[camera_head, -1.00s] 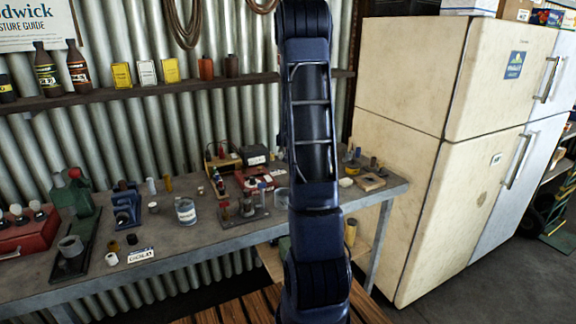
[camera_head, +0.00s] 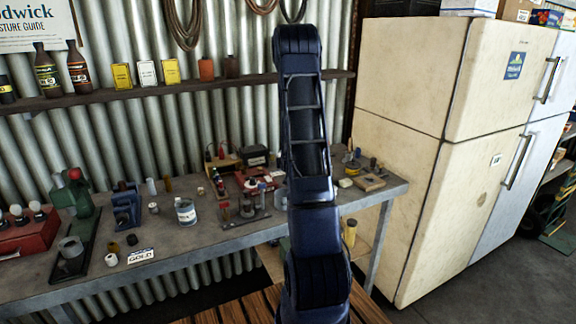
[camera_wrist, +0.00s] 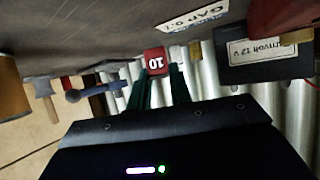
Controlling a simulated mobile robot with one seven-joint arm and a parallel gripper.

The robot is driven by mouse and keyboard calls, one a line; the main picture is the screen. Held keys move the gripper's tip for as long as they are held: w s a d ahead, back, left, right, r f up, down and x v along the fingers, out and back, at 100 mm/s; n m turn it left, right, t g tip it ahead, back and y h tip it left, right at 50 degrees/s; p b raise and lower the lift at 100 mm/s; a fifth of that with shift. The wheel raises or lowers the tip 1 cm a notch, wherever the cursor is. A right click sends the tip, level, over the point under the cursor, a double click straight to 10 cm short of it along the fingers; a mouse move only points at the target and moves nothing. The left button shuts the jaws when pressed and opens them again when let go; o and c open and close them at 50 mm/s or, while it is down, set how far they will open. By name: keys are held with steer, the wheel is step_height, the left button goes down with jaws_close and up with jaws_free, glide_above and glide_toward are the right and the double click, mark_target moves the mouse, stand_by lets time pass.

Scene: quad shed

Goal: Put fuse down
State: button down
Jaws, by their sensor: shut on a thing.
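A small red fuse (camera_wrist: 155,61) marked "10" shows in the wrist view, where the scene appears upside down. My gripper (camera_wrist: 159,80) is shut on it, with a dark green finger on each side. The fuse is close to the grey bench surface in the picture. I cannot tell whether it touches the bench. In the head view my arm hides the gripper and the fuse.
The grey workbench (camera_head: 225,238) carries several small items, including a tin (camera_head: 186,212) and a green press (camera_head: 78,195). A fridge (camera_head: 420,150) stands right.

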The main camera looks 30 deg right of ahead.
steer(key=shift+f, duration=0.6)
steer(key=c, duration=1.3)
jaws_free()
